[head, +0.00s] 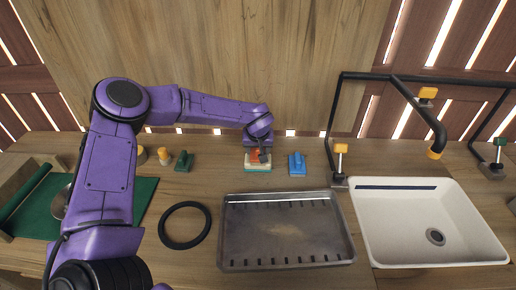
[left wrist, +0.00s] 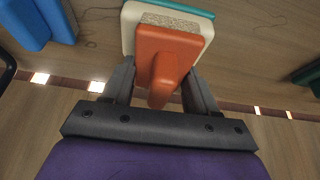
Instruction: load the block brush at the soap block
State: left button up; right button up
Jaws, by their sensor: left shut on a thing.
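The orange block brush (head: 254,153) is at the back of the counter, left of centre. In the left wrist view the brush (left wrist: 165,52) sits between my fingers, its speckled pad edge against the cream soap block (left wrist: 197,43). The soap block also shows in the head view (head: 266,167), with a teal edge beneath it. I cannot tell how firmly the brush presses on it. My left gripper (left wrist: 160,82) is shut on the orange brush; in the head view the gripper (head: 260,153) partly hides it. My right gripper is out of view.
A blue block-shaped tool (head: 297,164) stands close right of the soap, a green one (head: 183,161) to the left. A metal tray (head: 285,232), a black ring (head: 185,225) and a white sink (head: 430,222) lie in front. A black pipe frame (head: 330,120) rises at right.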

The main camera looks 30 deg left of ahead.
pick_arm(q)
jog(key=shift+s+p, duration=0.1)
jog(key=shift+p, duration=0.25)
dwell(1.1)
notch_tip(320, 180, up, 7)
jog(key=p, duration=0.8)
jog(key=shift+r+p, duration=0.1)
jog(key=shift+p, duration=0.25)
